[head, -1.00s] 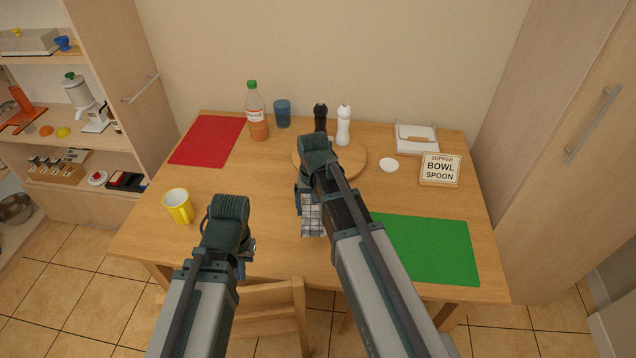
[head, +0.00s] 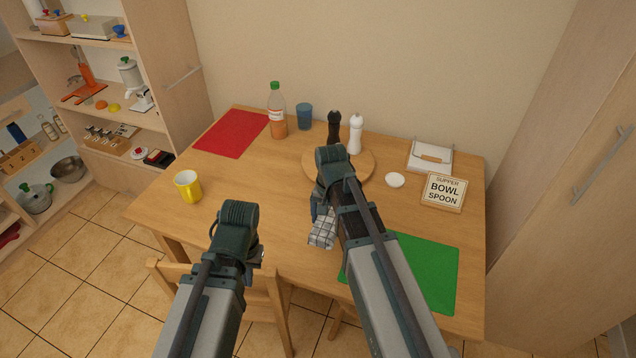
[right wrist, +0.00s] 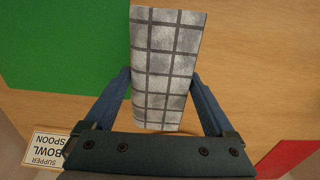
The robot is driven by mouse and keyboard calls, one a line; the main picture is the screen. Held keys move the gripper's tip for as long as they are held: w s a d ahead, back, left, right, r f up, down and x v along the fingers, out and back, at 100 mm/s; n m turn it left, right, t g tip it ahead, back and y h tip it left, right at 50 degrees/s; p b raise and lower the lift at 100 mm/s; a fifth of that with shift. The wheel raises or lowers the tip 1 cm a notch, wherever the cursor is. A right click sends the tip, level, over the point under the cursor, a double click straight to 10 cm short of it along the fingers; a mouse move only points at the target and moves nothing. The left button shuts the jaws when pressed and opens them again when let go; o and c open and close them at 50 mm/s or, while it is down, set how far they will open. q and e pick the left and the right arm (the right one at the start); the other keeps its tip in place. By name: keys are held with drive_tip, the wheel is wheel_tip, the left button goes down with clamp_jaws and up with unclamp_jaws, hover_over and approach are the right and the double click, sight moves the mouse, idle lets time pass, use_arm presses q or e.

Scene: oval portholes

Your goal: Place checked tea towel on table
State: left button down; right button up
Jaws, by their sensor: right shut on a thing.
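The checked tea towel (head: 322,232), grey-white with dark lines, hangs from my right gripper (head: 317,208) over the wooden table (head: 250,185). In the right wrist view the towel (right wrist: 165,70) lies between the two blue fingers of the right gripper (right wrist: 163,90), which is shut on it. The towel is left of the green placemat (head: 425,270) in the head view. Whether its lower end touches the table I cannot tell. My left gripper (head: 257,256) is near the table's front edge, above a chair; its fingers are mostly hidden by its own wrist.
A yellow mug (head: 188,190), red placemat (head: 233,133), bottle (head: 277,115) and blue cup (head: 305,116) stand to the left. A round board (head: 365,170) with two mills is behind the right gripper. A sign (head: 444,190) stands right. The table's middle-left is clear.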

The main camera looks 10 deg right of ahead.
drive_tip(key=shift+f+b, duration=3.15)
drive_tip(key=shift+b, duration=0.05)
drive_tip(key=shift+f, duration=0.1)
wheel_tip(320, 180, down, 4)
drive_tip(key=b, duration=0.3)
drive_tip(key=shift+r+b, duration=0.25)
drive_tip(key=shift+b, duration=0.1)
drive_tip(key=shift+f, duration=0.2)
drive_tip(key=o, duration=0.9)
drive_tip(key=shift+r, duration=0.15)
